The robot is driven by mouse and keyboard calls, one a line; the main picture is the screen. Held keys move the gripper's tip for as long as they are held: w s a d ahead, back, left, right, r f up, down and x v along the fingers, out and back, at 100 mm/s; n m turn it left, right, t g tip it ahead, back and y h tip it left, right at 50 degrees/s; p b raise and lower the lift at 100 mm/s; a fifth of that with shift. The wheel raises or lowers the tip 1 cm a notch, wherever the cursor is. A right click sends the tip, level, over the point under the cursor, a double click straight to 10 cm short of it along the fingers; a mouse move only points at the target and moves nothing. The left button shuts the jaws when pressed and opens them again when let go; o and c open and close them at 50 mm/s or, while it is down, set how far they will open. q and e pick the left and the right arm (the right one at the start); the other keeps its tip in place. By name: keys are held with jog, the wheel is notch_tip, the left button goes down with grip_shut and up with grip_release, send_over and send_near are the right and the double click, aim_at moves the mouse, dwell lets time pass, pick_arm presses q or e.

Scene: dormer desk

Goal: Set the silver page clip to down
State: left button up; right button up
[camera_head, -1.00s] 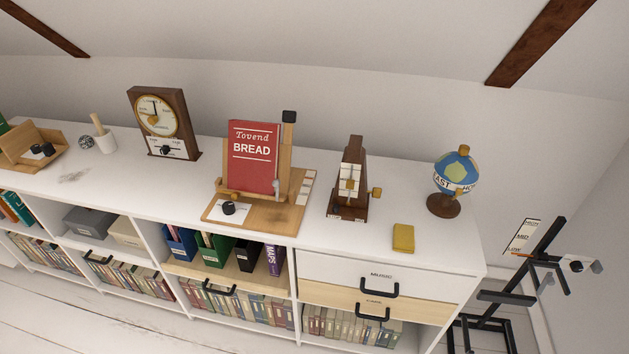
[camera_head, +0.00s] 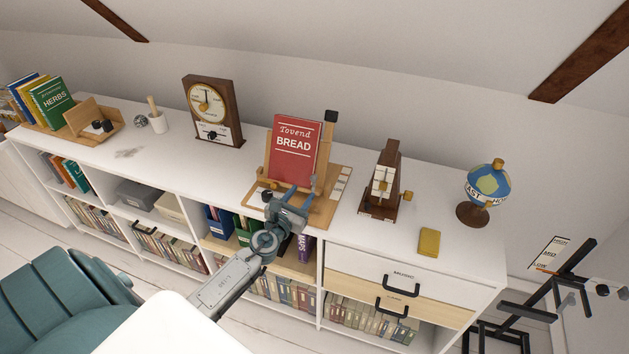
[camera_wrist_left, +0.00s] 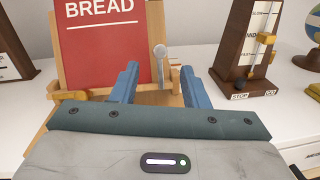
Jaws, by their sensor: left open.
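The silver page clip (camera_wrist_left: 160,55) stands upright with its round head at the top, at the lower right edge of the red Bread book (camera_wrist_left: 100,45). It also shows small in the head view (camera_head: 313,183). The book (camera_head: 296,149) leans on a wooden stand (camera_head: 326,205) on the white shelf top. My left gripper (camera_head: 290,194) is open and empty, in front of the stand. In the left wrist view its two blue fingers (camera_wrist_left: 160,85) point toward the stand, with the clip between and beyond them. I cannot tell whether they touch it.
A metronome (camera_head: 383,180) stands right of the stand, then a yellow block (camera_head: 429,242) and a globe (camera_head: 487,188). A clock (camera_head: 211,110) stands to the left. A black knob on the stand's base is near my gripper. A teal chair (camera_head: 65,300) is at lower left.

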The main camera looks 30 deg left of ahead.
aim_at(312, 179)
pick_arm(q)
jog(key=w, duration=0.4)
jog(key=w+a, duration=0.1)
jog(key=w, duration=0.2)
jog(key=shift+s, duration=0.1)
jog(key=shift+c, duration=0.4)
grip_shut()
